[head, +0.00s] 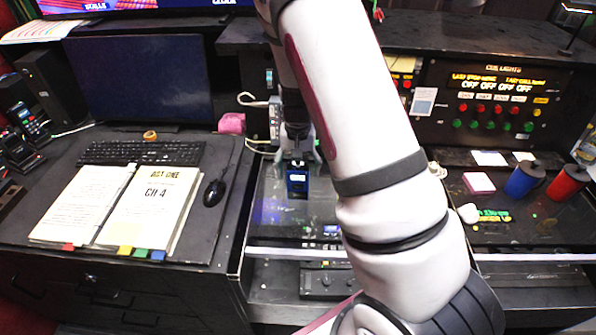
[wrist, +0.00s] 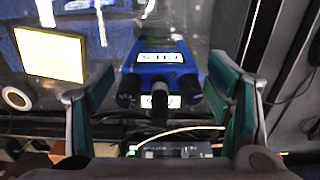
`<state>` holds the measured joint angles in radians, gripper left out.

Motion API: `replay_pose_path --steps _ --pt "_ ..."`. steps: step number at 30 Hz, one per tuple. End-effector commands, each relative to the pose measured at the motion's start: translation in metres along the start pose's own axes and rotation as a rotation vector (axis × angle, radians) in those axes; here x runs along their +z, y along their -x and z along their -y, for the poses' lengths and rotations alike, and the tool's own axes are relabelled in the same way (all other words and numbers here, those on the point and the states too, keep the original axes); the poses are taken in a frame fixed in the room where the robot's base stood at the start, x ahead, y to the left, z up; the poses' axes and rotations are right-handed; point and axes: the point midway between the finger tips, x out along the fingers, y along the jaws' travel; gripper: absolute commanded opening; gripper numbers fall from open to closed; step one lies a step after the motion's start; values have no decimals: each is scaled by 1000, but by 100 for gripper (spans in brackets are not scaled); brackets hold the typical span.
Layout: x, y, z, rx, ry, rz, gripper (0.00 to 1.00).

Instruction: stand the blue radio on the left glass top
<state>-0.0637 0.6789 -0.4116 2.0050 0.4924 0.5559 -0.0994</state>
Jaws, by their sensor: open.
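The blue radio (head: 297,182) is a small dark-fronted block with a pale label, at the left glass top (head: 272,222), directly below my gripper (head: 299,152). In the wrist view the radio (wrist: 164,62) shows from its knob end, with dark knobs and pale labels. My gripper (wrist: 163,105) is open, one finger on each side of the radio, with gaps visible. The radio looks roughly upright; its lower end and exact contact with the glass are hard to make out. My arm hides the right part of the left glass top.
An open binder (head: 148,205), a mouse (head: 215,190) and a keyboard (head: 140,152) lie on the left desk. A cue-light panel (head: 497,100) stands behind the right top. Blue (head: 525,180) and red (head: 568,183) cylinders stand on the right. A yellow square (wrist: 50,53) shows in the wrist view.

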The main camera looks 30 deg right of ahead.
Motion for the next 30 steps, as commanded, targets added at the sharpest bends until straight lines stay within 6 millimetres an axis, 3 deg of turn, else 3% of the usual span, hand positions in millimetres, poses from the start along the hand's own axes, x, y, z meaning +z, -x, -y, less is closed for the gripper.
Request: replay_pose_path --steps 12,22,26,30 --pt "-2 80 1 -3 1 -5 73" --pt "2 114 2 -8 4 -3 73" --pt "16 136 7 -48 37 -19 73" --pt "47 177 15 -117 112 -56 73"
